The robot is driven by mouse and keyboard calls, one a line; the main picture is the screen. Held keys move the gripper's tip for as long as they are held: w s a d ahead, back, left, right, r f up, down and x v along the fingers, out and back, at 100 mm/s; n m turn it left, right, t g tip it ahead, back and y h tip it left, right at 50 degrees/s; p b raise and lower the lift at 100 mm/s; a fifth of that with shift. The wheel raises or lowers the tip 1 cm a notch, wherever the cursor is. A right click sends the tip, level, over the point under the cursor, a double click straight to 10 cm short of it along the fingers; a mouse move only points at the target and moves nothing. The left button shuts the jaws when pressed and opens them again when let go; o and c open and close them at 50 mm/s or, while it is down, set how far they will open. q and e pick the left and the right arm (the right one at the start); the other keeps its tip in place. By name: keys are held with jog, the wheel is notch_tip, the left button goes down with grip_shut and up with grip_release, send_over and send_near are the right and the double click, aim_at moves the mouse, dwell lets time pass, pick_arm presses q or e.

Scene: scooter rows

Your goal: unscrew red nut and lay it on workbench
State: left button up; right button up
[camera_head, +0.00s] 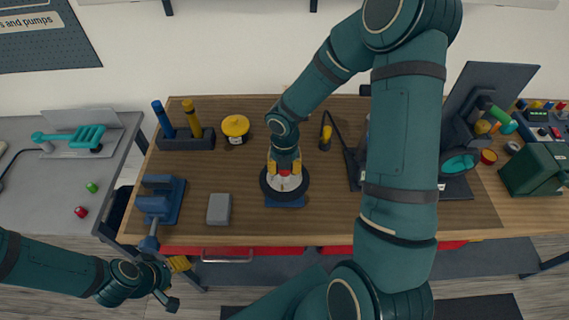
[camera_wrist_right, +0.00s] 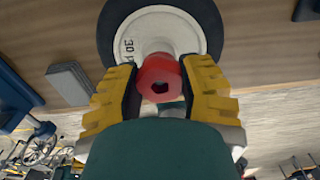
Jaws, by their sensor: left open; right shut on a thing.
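The red nut (camera_wrist_right: 158,75) sits between the yellow fingers of my right gripper (camera_head: 284,169), which is shut on it. The nut has a dark hole facing the wrist camera. Behind it is a wheel with a white hub (camera_wrist_right: 148,30) and black tyre (camera_wrist_right: 113,22). In the head view the wheel (camera_head: 267,187) rests on a blue stand (camera_head: 285,204) on the wooden workbench (camera_head: 245,215). I cannot tell whether the nut still touches the hub. My left gripper (camera_head: 176,283) is open and empty, low in front of the bench's left end.
A blue vise (camera_head: 160,200) and a grey block (camera_head: 219,209) are left of the wheel. A yellow-topped object (camera_head: 236,127) and a tool holder (camera_head: 186,139) stand behind. A dark machine (camera_head: 458,150) and green box (camera_head: 530,170) are right. Bench between block and wheel is bare.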

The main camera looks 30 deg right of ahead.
jog(key=shift+n, duration=0.6)
jog(key=n, duration=0.4)
jog(key=shift+f+n, duration=0.1)
jog(key=shift+n, duration=0.2)
jog(key=shift+s, duration=0.1)
jog(key=o, duration=1.2)
jog(key=shift+c, duration=0.2)
notch_tip(320, 180, up, 12)
